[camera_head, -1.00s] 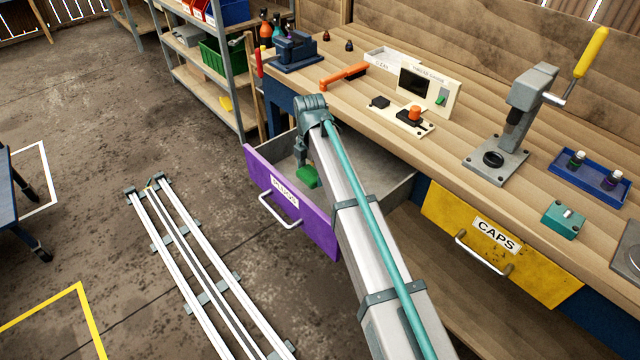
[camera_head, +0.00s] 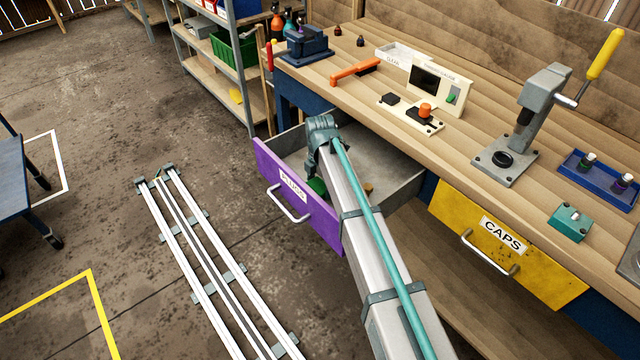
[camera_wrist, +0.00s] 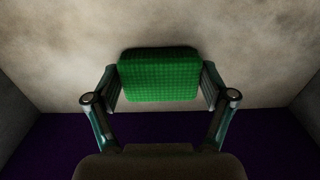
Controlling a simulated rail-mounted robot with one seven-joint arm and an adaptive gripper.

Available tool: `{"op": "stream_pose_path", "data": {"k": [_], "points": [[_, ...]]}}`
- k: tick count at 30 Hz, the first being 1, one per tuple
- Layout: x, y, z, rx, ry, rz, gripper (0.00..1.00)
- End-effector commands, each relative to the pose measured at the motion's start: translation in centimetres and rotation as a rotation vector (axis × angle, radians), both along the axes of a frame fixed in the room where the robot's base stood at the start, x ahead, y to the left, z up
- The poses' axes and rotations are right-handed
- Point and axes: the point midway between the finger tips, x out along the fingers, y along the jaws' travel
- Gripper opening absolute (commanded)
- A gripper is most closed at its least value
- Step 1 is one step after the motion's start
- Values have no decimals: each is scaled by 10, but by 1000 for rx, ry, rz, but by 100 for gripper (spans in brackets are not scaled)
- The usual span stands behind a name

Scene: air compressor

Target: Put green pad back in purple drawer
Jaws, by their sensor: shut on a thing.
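The purple drawer (camera_head: 318,224) stands pulled out from the bench, with a white label and handle on its front. The green pad (camera_head: 317,186) is in the drawer near its front, partly hidden by my arm in the head view. In the wrist view, my gripper (camera_wrist: 160,88) is shut on the green pad (camera_wrist: 158,74), a finger on each side. The drawer's pale floor lies below and beyond the pad, and the purple front (camera_wrist: 70,135) runs across the lower part of that view. I cannot tell whether the pad touches the floor.
The yellow CAPS drawer (camera_head: 510,251) is to the right.

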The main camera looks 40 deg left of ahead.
Motion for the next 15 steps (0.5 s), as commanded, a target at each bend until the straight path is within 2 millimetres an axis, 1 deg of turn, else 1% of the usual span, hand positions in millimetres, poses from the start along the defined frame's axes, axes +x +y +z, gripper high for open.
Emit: {"op": "stream_pose_path", "data": {"k": [1, 3, 4, 15], "points": [[0, 0, 0, 0, 0, 0, 87], [0, 0, 0, 0, 0, 0, 99], [0, 0, 0, 0, 0, 0, 100], [0, 0, 2, 1, 0, 0, 100]]}}
